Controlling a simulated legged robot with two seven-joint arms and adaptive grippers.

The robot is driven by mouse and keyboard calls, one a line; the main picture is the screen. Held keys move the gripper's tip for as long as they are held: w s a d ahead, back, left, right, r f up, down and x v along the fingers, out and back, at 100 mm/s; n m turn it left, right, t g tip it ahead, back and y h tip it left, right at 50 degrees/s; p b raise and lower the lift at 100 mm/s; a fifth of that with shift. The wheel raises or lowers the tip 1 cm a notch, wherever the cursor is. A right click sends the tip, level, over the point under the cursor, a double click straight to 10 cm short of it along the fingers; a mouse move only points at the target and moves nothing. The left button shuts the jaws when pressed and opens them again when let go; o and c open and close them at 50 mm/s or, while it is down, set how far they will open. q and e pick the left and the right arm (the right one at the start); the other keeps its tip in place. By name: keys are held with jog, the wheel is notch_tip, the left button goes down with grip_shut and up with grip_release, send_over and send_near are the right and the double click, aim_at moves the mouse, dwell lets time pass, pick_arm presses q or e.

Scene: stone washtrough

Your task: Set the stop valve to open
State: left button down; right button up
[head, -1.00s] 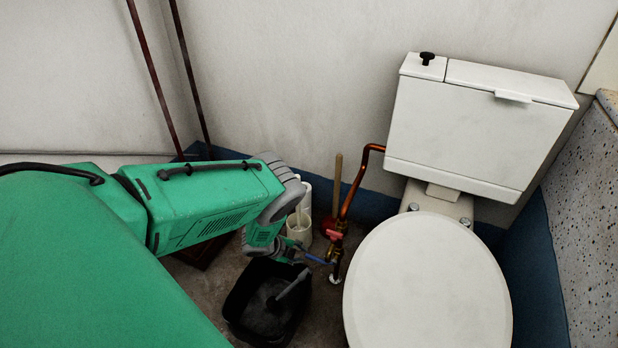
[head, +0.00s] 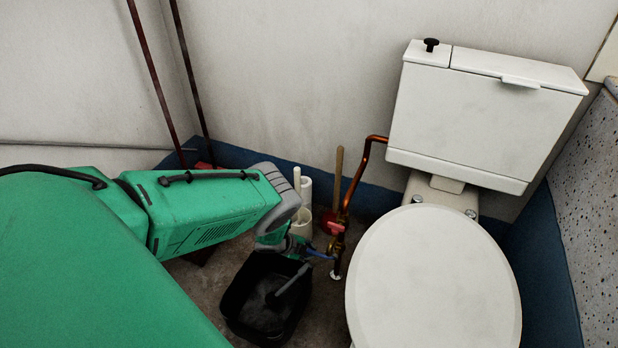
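The stop valve (head: 337,243) sits low on a copper pipe (head: 357,185) left of the toilet. A blue lever (head: 319,254) sticks out from it to the left, and a small red part (head: 335,228) shows just above. My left gripper (head: 303,251) is at the left end of the blue lever, above the rim of a black bin. Its fingers are small and partly hidden, so I cannot tell whether they are open or shut, or touching the lever. My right gripper is not in view.
The black bin (head: 236,296) stands below my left gripper with a grey-handled thing in it. A white brush holder (head: 301,226) and a wooden-handled plunger (head: 338,175) stand behind the valve. The toilet (head: 432,275) closes off the right side.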

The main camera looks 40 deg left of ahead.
aim_at(313, 253)
pick_arm(q)
jog(key=r+y+p, duration=0.1)
jog(key=r+g+y+p, duration=0.1)
jog(key=shift+w+d+r+m+y+p, duration=0.1)
jog(key=shift+w+r+m+y+p, duration=0.15)
jog(key=shift+m+y+p, duration=0.15)
jog(key=shift+d+r+y, duration=0.2)
jog(key=shift+r+y, duration=0.05)
jog(key=shift+y, duration=0.05)
jog(key=shift+d+r+m+g+y, duration=0.1)
jog(key=shift+r+m+g+y, duration=0.3)
jog(key=shift+y, duration=0.3)
jog(key=shift+r, duration=0.1)
jog(key=c, duration=1.8)
grip_release()
jog(key=shift+d, duration=0.1)
